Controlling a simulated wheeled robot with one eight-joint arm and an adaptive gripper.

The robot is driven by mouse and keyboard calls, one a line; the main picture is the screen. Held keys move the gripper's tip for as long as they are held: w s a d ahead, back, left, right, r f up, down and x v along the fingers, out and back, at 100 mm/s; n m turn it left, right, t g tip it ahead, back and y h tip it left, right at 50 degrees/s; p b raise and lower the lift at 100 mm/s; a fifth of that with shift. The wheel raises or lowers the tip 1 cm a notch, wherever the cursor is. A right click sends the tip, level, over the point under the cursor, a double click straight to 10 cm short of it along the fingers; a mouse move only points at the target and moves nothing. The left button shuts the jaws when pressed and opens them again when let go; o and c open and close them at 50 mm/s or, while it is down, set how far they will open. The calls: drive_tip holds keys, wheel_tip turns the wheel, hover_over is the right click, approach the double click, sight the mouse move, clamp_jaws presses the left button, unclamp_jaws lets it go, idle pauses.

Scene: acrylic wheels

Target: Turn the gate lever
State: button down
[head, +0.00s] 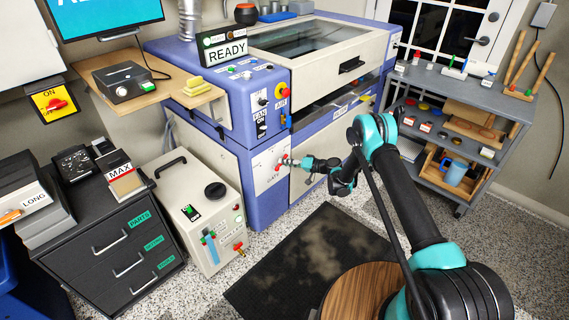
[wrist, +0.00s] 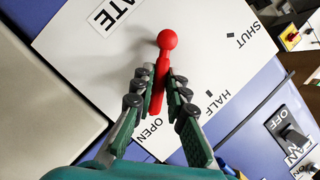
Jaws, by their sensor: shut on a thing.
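The red gate lever (wrist: 166,42) is on a white panel (wrist: 110,65) of the blue-and-white machine; in the wrist view it has a round ball at its upper end. Its bar runs down between my fingers toward the OPEN label. The HALF and SHUT labels lie to the right, clear of the bar. My gripper (wrist: 157,82) is shut on the lever's bar, one finger on each side. In the head view my gripper (head: 291,163) reaches the front of the machine (head: 220,140) at the red lever. The lever's lower end is partly hidden by the fingers.
A FAN switch (wrist: 290,135) sits on the blue panel to the right in the wrist view. A white-grey unit (head: 205,235) stands left of the machine. A grey shelf cart (head: 470,90) stands at the right. A dark mat (head: 300,255) lies on the floor.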

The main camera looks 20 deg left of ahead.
drive_tip(key=shift+d, duration=0.1)
drive_tip(key=c, duration=1.5)
unclamp_jaws()
drive_tip(key=shift+c, duration=0.2)
drive_tip(key=shift+d, duration=0.1)
drive_tip(key=v, duration=1.1)
drive_tip(key=shift+d, duration=0.4)
drive_tip(key=shift+r, duration=0.1)
